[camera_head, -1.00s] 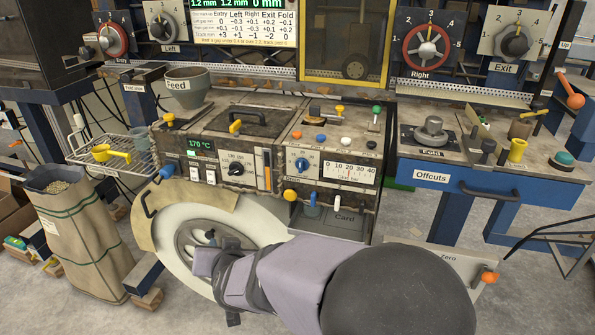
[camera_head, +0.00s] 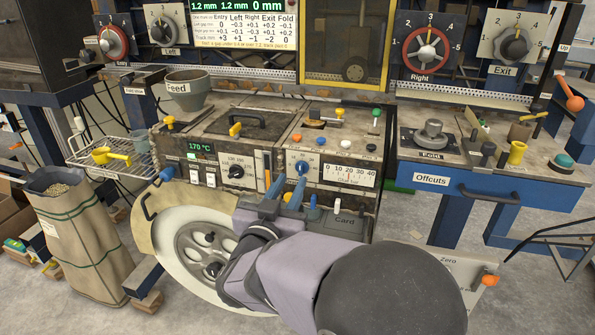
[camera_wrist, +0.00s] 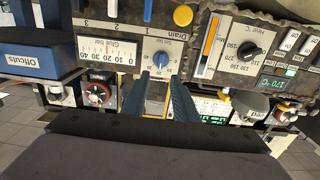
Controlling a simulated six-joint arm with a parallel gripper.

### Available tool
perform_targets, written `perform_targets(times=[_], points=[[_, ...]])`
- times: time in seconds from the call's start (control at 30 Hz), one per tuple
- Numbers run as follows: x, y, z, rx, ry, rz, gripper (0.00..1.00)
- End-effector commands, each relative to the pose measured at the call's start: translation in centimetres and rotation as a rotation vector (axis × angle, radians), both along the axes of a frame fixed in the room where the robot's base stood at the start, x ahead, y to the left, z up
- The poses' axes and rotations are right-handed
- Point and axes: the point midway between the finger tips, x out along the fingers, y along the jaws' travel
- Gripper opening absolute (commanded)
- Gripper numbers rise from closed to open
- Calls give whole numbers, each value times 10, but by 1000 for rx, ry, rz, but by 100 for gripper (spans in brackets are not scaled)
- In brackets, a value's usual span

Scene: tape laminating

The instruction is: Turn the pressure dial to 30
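The pressure dial is a small blue knob on a white scale plate on the machine's front panel; it shows in the head view (camera_head: 302,167) and in the wrist view (camera_wrist: 160,58). Beside it is the glue bar gauge (camera_head: 350,174), also in the wrist view (camera_wrist: 108,50), with a red mark that appears near 20. My gripper (camera_head: 289,184) is open and empty. In the wrist view its two blue-grey fingers (camera_wrist: 160,80) lie either side of the knob's line, with their tips close to it. I cannot tell whether they touch it.
The blue Offcuts drawer (camera_head: 470,187) stands to the right.

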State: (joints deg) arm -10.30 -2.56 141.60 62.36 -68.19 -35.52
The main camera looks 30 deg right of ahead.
Motion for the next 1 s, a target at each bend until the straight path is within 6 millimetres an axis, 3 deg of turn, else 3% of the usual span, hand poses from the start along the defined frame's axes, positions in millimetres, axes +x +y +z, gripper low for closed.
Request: perform_targets(times=[0.43, 0.87, 1.0], points=[[37, -38, 0, 1, 1, -2, 27], [44, -44, 0, 2, 1, 1, 27], [44, -44, -1, 2, 1, 1, 0]])
